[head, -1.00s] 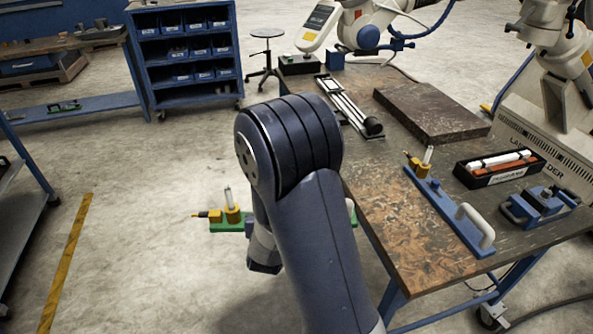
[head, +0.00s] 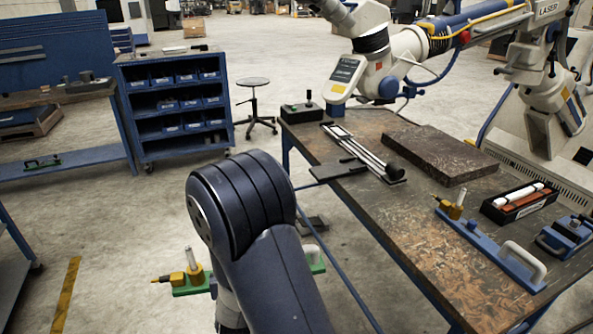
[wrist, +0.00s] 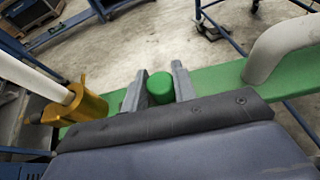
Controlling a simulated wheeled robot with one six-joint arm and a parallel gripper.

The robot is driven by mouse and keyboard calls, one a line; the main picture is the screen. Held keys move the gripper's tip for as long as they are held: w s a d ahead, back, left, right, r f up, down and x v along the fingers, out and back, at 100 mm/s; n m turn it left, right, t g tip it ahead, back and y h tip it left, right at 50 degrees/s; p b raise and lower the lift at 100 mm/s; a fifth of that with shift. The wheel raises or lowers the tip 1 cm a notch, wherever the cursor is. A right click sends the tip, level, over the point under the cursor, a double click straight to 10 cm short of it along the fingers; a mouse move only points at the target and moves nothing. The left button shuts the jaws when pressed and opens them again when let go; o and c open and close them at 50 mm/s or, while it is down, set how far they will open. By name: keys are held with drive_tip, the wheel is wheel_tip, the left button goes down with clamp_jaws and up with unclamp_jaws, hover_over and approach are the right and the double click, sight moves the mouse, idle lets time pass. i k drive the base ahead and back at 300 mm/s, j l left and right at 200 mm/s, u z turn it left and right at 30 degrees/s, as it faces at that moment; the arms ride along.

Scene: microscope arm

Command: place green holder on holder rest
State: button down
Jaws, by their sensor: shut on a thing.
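The green holder is a long green bar (head: 190,291) with a yellow clamp (wrist: 88,104), a white rod and a pale handle (wrist: 280,50). In the head view it hangs in the air left of the workbench, partly hidden by my arm. In the wrist view, my gripper (wrist: 159,86) is shut on the holder's round green knob (wrist: 160,88) at the middle of the bar. A dark flat plate (head: 340,169) juts from the workbench's left edge; I cannot tell whether it is the holder rest.
The workbench (head: 400,225) carries a blue holder (head: 485,245), a black rail device (head: 360,155), a dark slab (head: 435,153) and a black tray (head: 518,203). A blue shelf cart (head: 175,105) and stool (head: 253,83) stand behind. The floor left of the bench is open.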

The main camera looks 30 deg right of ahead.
sight(327, 170)
drive_tip(key=i+j, duration=0.15)
drive_tip(key=i, duration=0.2)
drive_tip(key=i+j+z, duration=0.1)
drive_tip(key=i, duration=0.25)
drive_tip(key=i+j+z, duration=0.1)
drive_tip(key=i, duration=0.25)
drive_tip(key=i+j+z, duration=0.15)
drive_tip(key=i+z, duration=0.15)
drive_tip(key=i, duration=0.2)
drive_tip(key=i+j+z, duration=0.35)
drive_tip(key=i, duration=0.2)
drive_tip(key=i+j+z, duration=0.1)
drive_tip(key=i+z, duration=0.25)
drive_tip(key=i+j+z, duration=0.1)
drive_tip(key=z, duration=0.3)
drive_tip(key=i+j+z, duration=0.6)
drive_tip(key=z, duration=0.15)
drive_tip(key=i+j+z, duration=0.15)
drive_tip(key=j+z, duration=0.25)
drive_tip(key=j, duration=0.1)
